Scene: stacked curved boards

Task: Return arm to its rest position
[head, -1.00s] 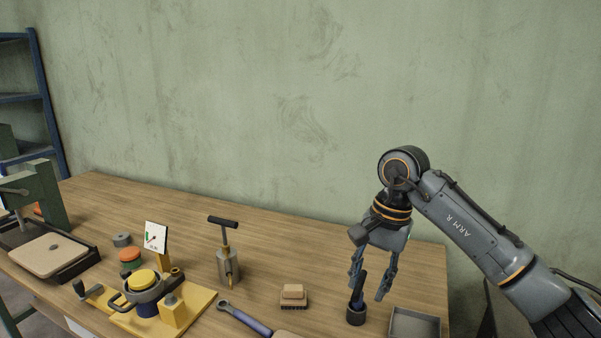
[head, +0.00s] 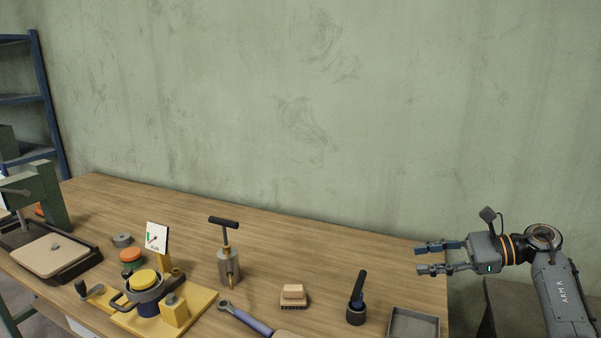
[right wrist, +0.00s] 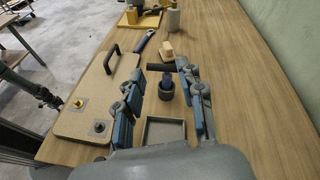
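My right gripper (head: 432,257) is at the right end of the workbench in the head view, pointing left, with its fingers apart and nothing between them. In the right wrist view its two blue-padded fingers (right wrist: 159,112) are spread. A dark cup with a black-handled tool (head: 356,311) stands upright on the bench, apart from the gripper; in the right wrist view the cup (right wrist: 166,92) shows between the fingers, farther off. My left gripper is not in view.
The wooden bench (head: 320,250) holds a grey tray (head: 413,323), a brush (head: 293,296), a wrench (head: 245,320), a pump-like tool (head: 228,262) and a yellow fixture (head: 190,306). A board with a handle (right wrist: 95,100) lies left in the wrist view. A green wall stands behind.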

